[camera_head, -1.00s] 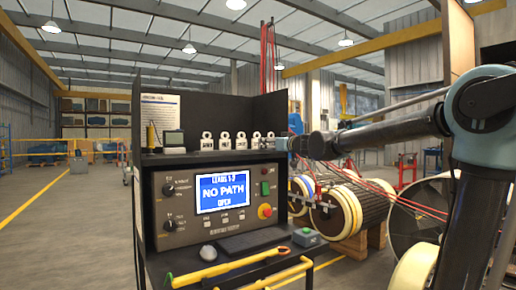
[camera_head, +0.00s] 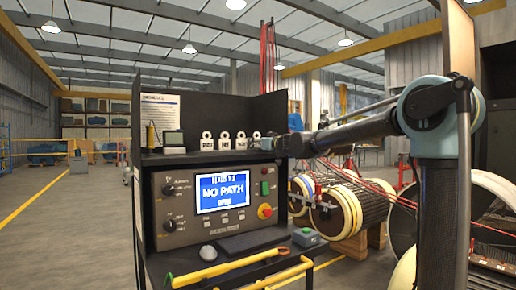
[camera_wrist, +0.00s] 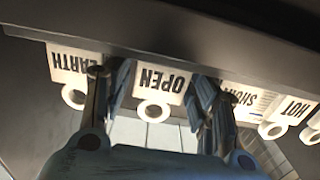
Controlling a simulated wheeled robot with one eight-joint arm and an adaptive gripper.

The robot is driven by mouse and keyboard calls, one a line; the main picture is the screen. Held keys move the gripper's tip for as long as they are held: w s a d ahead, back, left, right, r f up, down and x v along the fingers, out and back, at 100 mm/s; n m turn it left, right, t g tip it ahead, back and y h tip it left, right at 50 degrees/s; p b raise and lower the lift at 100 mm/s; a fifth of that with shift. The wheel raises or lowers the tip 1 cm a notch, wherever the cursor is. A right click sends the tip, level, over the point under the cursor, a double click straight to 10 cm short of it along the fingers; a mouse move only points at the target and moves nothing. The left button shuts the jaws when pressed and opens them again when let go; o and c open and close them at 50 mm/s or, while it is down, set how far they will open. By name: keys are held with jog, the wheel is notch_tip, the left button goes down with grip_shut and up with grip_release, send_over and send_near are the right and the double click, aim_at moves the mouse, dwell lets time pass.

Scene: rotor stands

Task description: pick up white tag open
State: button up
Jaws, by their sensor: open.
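The white open tag (camera_wrist: 160,82) hangs in the wrist view with its lettering upside down and its ring towards my gripper. My gripper (camera_wrist: 158,90) is open, with one finger at each side of this tag. The left finger overlaps the gap towards the earth tag (camera_wrist: 70,68), and the right finger partly covers the short tag (camera_wrist: 258,103). I cannot tell whether the fingers touch any tag. In the head view my gripper (camera_head: 272,144) is at the right end of the tag row, small and unclear.
The hot tag (camera_wrist: 292,108) is farther right in the wrist view. In the head view several white tags (camera_head: 224,143) stand in a row on the console's dark shelf. The console screen (camera_head: 222,193) reads NO PATH.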

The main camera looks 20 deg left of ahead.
jog(key=shift+w+a, duration=0.2)
jog(key=shift+a, duration=0.05)
jog(key=c, duration=0.6)
notch_tip(320, 180, up, 10)
dwell(0.5)
dwell(0.4)
